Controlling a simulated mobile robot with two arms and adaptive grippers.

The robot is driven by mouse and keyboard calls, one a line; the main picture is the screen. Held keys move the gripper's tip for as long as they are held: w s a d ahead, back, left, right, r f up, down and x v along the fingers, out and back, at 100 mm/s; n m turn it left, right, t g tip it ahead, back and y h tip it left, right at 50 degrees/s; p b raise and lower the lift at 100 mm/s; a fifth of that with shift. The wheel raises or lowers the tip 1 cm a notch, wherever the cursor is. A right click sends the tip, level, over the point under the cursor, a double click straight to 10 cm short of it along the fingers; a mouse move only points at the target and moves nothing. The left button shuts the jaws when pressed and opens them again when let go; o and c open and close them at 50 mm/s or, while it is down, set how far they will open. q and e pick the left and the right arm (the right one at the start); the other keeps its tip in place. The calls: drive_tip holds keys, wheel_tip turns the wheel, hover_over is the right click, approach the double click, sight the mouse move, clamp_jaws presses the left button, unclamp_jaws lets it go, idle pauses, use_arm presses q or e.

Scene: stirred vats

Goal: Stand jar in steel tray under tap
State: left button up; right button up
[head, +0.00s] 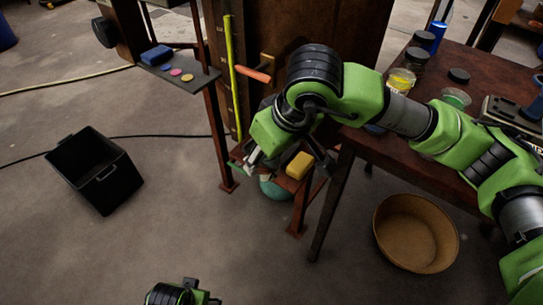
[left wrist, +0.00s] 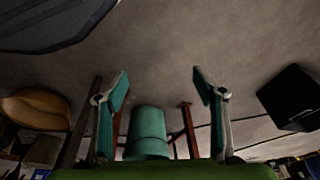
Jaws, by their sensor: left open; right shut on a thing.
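My right gripper (head: 256,158) reaches down to a small rusty stand beside the tall rusty vat (head: 300,25). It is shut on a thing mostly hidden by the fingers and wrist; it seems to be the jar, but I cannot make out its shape. The steel tray cannot be made out clearly behind this gripper. An orange-handled lever (head: 253,74) sticks out from the vat above; the tap's spout is hidden. My left gripper (left wrist: 160,73) is open and empty, with a teal bucket (left wrist: 147,132) showing beyond its fingers.
A yellow block (head: 299,165) sits on the stand by the right gripper. A black crate (head: 95,170) and a tan basin (head: 416,232) stand on the floor. Several jars, one with yellow contents (head: 401,80), stand on the right table (head: 385,145). The front floor is largely clear.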

drive_tip(key=shift+w+a+f, duration=0.1)
drive_tip(key=shift+w+f, duration=0.25)
drive_tip(key=w+f, duration=0.1)
drive_tip(key=w, duration=0.2)
drive_tip(key=w+d+f, duration=0.1)
drive_tip(key=w+f, duration=0.1)
drive_tip(key=w, duration=0.2)
drive_tip(key=w+f, duration=0.2)
drive_tip(key=w, duration=0.1)
drive_tip(key=shift+w+d+f, duration=0.2)
drive_tip(key=shift+w+d, duration=0.05)
drive_tip(key=shift+w+d+f, duration=0.15)
drive_tip(key=shift+w+f, duration=0.85)
drive_tip(key=shift+w, duration=0.35)
use_arm(q)
wheel_tip(320, 180, up, 3)
drive_tip(key=shift+w+f, duration=0.15)
drive_tip(key=shift+f, duration=0.05)
drive_tip(key=shift+f+b, duration=0.15)
drive_tip(key=shift+b, duration=0.2)
use_arm(e)
drive_tip(key=shift+f, duration=0.1)
